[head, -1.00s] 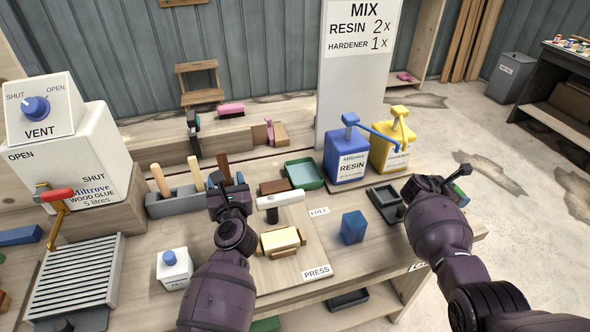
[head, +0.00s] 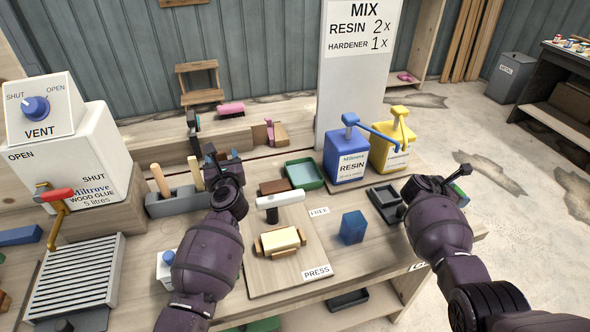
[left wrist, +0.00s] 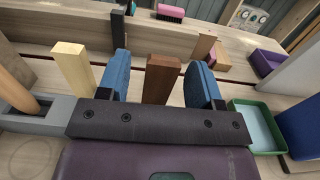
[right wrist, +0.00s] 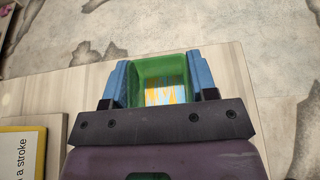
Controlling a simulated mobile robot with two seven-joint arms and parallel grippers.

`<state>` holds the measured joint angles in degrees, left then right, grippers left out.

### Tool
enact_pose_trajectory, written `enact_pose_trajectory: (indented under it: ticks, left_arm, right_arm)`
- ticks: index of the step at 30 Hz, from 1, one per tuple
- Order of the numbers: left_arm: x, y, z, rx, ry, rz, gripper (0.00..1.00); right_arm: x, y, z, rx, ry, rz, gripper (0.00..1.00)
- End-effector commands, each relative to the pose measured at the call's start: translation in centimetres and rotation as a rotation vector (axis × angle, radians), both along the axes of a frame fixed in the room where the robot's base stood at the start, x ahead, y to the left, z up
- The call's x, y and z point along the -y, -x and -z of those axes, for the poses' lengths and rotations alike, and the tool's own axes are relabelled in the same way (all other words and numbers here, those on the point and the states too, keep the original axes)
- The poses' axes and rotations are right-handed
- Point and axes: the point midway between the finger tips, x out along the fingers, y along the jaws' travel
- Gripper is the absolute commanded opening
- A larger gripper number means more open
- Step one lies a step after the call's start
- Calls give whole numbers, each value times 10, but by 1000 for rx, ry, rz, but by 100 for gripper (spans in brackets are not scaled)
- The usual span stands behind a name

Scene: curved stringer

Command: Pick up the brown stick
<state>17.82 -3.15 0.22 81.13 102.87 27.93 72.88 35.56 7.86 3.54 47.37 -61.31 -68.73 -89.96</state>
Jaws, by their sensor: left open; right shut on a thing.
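The brown stick (left wrist: 162,76) stands upright between the two blue fingers of my open left gripper (left wrist: 161,84) in the left wrist view, with a gap showing on each side. In the head view, my left gripper (head: 216,160) is over the right end of the grey holder (head: 170,207) and largely hides the brown stick. A pale square stick (left wrist: 74,70) stands to the left of the fingers. My right gripper (head: 459,184) is off to the right, shut on a green open container (right wrist: 165,66) with orange and blue patches inside.
A rounder tan stick (head: 160,180) stands at the holder's left end. A green tray (head: 305,175), a white-headed mallet (head: 281,200) and a blue block (head: 353,227) lie right of my left gripper. Resin (head: 347,165) and hardener (head: 392,150) pumps stand behind.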

Motion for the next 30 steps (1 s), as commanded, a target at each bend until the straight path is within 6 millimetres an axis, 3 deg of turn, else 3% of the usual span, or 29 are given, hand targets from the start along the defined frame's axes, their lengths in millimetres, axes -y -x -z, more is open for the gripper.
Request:
enact_pose_trajectory:
  ticks: [6, 15, 25, 30]
  left_arm:
    - [-8, -20, 0, -1, -2, 1, 60]
    - [-9, -23, 0, -1, 0, 0, 58]
    - [-8, -22, 0, -1, 0, 1, 8]
    - [-8, -22, 0, -1, 0, 1, 5]
  right_arm:
    - [0, 0, 0, 0, 0, 0, 30]
    - [0, 0, 0, 0, 0, 0, 30]
    - [0, 0, 0, 0, 0, 0, 30]
    - [0, 0, 0, 0, 0, 0, 30]
